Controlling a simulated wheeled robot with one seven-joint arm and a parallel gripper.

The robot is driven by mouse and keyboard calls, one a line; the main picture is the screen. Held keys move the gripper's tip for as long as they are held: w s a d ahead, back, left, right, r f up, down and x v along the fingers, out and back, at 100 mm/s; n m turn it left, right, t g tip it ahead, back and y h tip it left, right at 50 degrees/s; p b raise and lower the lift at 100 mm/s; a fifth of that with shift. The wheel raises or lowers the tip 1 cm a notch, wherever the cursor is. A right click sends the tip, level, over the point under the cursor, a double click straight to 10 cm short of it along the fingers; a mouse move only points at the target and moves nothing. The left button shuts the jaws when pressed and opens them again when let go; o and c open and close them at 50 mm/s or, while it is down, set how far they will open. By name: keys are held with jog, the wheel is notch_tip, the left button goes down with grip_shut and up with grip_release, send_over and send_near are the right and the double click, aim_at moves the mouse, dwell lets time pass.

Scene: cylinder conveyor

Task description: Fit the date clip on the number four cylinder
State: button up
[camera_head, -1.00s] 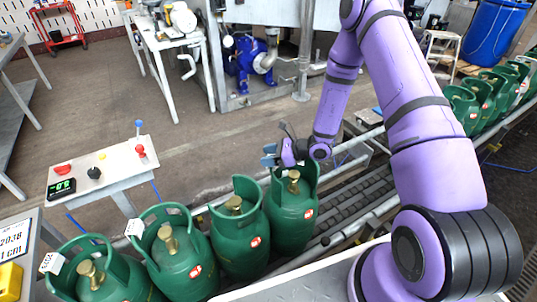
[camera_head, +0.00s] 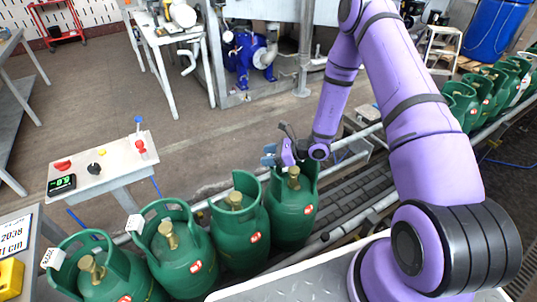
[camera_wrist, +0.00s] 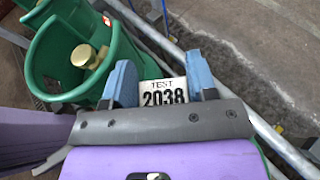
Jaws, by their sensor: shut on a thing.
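My gripper (camera_head: 269,156) is shut on the date clip (camera_wrist: 164,92), a white tag reading TEST 2038, held between its two blue fingers in the wrist view. In the head view the gripper is at the upper collar of the fourth green cylinder from the left (camera_head: 292,217), at the collar's left side. A green collar (camera_wrist: 45,65) with a brass valve lies left of the fingers in the wrist view, and green also shows behind the clip. I cannot tell whether the clip touches or sits on the collar rim.
The first two cylinders from the left carry white tags (camera_head: 53,258) (camera_head: 134,224); the third (camera_head: 240,232) shows none. A button stand (camera_head: 118,163) is at the left. More green cylinders (camera_head: 466,105) stand along the conveyor at upper right.

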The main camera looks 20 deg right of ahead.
jog(key=shift+f, duration=0.25)
jog(key=o, duration=1)
jog(key=v, duration=1)
jog(key=shift+s+d+r, duration=0.1)
jog(key=shift+s+d, duration=0.1)
jog(key=shift+d, duration=0.15)
